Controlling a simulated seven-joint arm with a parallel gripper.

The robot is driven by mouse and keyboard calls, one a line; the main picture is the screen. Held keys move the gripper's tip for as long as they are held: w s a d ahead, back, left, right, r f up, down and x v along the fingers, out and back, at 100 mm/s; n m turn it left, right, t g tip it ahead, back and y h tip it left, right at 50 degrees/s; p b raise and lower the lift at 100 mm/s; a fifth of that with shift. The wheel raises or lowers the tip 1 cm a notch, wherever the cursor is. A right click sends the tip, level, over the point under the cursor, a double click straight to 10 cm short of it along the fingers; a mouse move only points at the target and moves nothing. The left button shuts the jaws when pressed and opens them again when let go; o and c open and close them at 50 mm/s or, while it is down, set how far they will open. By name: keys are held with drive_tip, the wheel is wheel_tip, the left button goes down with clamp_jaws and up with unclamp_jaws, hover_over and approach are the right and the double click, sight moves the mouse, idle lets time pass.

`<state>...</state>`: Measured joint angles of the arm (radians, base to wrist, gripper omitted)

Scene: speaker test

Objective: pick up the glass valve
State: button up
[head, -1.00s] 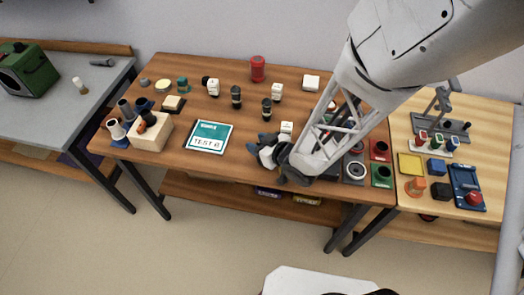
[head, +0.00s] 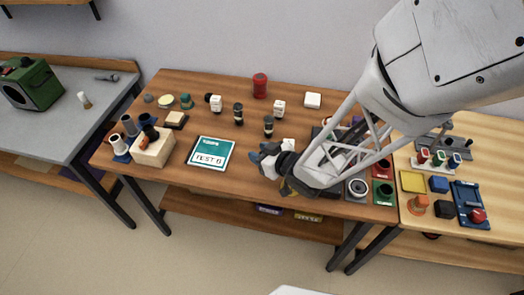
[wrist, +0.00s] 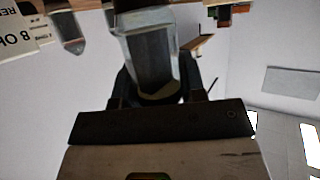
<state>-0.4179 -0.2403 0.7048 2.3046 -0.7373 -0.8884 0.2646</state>
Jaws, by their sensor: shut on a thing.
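In the wrist view, my gripper (wrist: 155,88) is shut on a grey, see-through, faceted thing that looks like the glass valve (wrist: 150,50). Its lower end sits between the dark fingers, and its upper part reaches beyond them. In the head view the fingers and arm cover the held thing, so I cannot make out its shape there or whether it touches the table.
Dark cylinders (head: 238,114) and a white block (head: 279,108) stand behind my gripper. The card (head: 210,154) lies flat to the left. A red can (head: 260,86) stands at the back. Coloured sockets (head: 383,192) are at the right.

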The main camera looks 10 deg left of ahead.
drive_tip(key=s+d+r, duration=0.1)
drive_tip(key=s+d, duration=0.7)
drive_tip(key=s, duration=0.5)
drive_tip(key=shift+d, duration=0.25)
drive_tip(key=shift+s, duration=0.1)
idle(0.4)
drive_tip(key=w+a, duration=0.4)
drive_tip(key=a, duration=0.4)
drive_tip(key=w+a+r, duration=0.1)
drive_tip(key=w+a, duration=0.3)
drive_tip(key=a, duration=0.5)
drive_tip(key=shift+a+r+m+t+h, duration=0.2)
drive_tip(key=shift+a+m+t+h, duration=0.1)
drive_tip(key=shift+m+t, duration=0.1)
drive_tip(key=shift+a, duration=0.1)
drive_tip(key=w+a+f, duration=0.1)
drive_tip(key=w+a, duration=0.9)
drive_tip(key=w, duration=0.1)
drive_tip(key=shift+w+a+f, duration=0.25)
drive_tip(key=shift+w+a, duration=0.05)
drive_tip(key=shift+a, duration=0.1)
